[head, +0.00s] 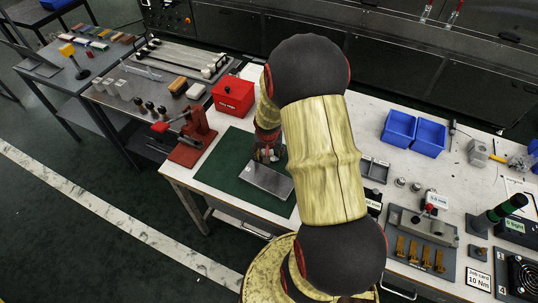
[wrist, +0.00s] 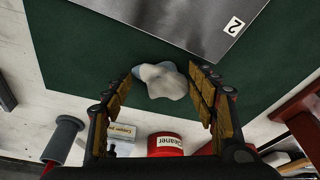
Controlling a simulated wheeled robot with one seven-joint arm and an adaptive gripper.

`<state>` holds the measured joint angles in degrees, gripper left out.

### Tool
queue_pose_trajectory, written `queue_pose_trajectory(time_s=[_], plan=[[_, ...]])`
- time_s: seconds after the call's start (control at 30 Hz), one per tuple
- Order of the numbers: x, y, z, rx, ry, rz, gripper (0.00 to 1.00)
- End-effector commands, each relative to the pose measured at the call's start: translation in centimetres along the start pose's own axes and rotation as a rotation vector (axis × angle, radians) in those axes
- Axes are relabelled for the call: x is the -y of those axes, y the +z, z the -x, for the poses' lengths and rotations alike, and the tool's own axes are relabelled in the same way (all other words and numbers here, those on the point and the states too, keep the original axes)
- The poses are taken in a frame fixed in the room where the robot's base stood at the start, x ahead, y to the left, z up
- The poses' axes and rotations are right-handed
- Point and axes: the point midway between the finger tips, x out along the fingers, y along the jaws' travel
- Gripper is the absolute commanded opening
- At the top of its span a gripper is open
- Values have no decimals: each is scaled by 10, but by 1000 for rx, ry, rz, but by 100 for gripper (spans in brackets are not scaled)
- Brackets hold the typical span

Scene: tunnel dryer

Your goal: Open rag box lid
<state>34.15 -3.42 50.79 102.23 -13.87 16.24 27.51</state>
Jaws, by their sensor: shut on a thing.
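The red rag box (head: 233,97) stands on the white bench behind the green mat, with white lettering on its front. Its lid looks closed, with a small dark knob on top. My gripper (wrist: 162,76) is shut on a crumpled whitish rag (wrist: 163,82), held between the fingertips over the mat. In the head view my gripper is partly hidden by my arm, in front of and to the right of the rag box and apart from it. The rag box cannot be made out for certain in the wrist view.
A grey metal plate (head: 268,181) lies on the green mat (head: 223,174). A red hand press (head: 194,140) stands left of the mat. A red cleaner can (wrist: 165,143) shows in the wrist view. Blue bins (head: 398,128) stand to the right of my arm.

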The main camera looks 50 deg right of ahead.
Motion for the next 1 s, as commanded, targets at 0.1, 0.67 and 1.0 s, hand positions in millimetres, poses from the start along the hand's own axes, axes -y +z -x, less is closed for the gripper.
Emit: queue_pose_trajectory(time_s=[0.1,0.67,1.0], plan=[[0,1,-4,0,0,0,34],[0,0,3,0,0,0,66],[0,-2,69,-4,-1,0,66]])
